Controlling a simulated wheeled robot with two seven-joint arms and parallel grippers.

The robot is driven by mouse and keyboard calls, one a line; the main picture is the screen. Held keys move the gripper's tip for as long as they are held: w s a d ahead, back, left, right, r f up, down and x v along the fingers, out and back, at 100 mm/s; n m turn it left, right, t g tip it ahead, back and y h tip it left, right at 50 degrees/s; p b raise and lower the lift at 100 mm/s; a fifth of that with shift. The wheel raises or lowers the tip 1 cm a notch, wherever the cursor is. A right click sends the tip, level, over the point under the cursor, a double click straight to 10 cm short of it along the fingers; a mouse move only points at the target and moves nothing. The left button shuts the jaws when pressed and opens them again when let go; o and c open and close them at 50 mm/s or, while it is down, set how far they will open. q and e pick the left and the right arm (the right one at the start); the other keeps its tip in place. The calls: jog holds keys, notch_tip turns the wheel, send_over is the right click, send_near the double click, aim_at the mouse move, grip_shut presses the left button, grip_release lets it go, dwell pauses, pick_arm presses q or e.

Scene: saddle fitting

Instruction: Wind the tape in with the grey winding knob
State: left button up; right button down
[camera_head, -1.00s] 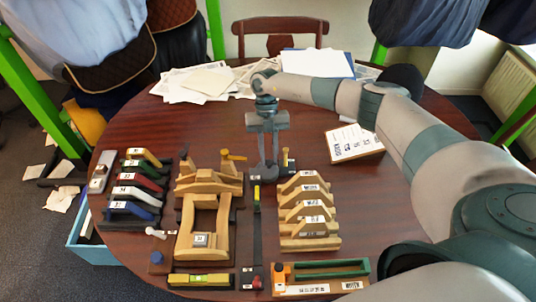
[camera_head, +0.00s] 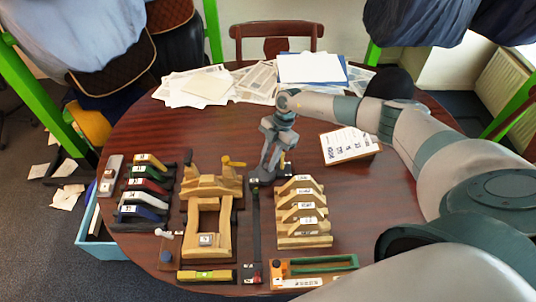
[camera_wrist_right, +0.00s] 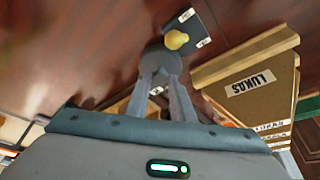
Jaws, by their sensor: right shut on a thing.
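My right gripper (camera_head: 263,176) points down at the far end of the dark tape strip (camera_head: 256,225), right of the wooden saddle frame. In the right wrist view its two fingers (camera_wrist_right: 165,80) close on the round grey winding knob (camera_wrist_right: 160,57). In the head view the gripper mostly hides this knob. A small yellow knob (camera_wrist_right: 176,40) on a dark block sits just beyond it. The tape lies along the table towards the front edge, and its near end (camera_head: 252,272) has a red and white mark. My left gripper is out of view.
The wooden saddle frame (camera_head: 228,228) stands left of the tape. Several wooden arches (camera_head: 304,226) stand close on the right, one labelled LUKAS in the wrist view. Coloured-handled pieces (camera_head: 146,185) are at the left, a sign card (camera_head: 347,144) at the right and papers at the back.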

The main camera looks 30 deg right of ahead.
jog(key=shift+r+m+t+p, duration=0.1)
jog(key=shift+m+t+p, duration=0.2)
jog(key=shift+m+p, duration=0.5)
jog(key=c, duration=1.5)
grip_release()
jog(key=shift+c, duration=0.2)
jog(key=shift+d, duration=0.1)
jog(key=s+b+v, duration=0.1)
jog(key=b+v, duration=0.5)
jog(key=v, duration=1.1)
jog(key=shift+w, duration=0.45)
jog(key=shift+r, duration=0.1)
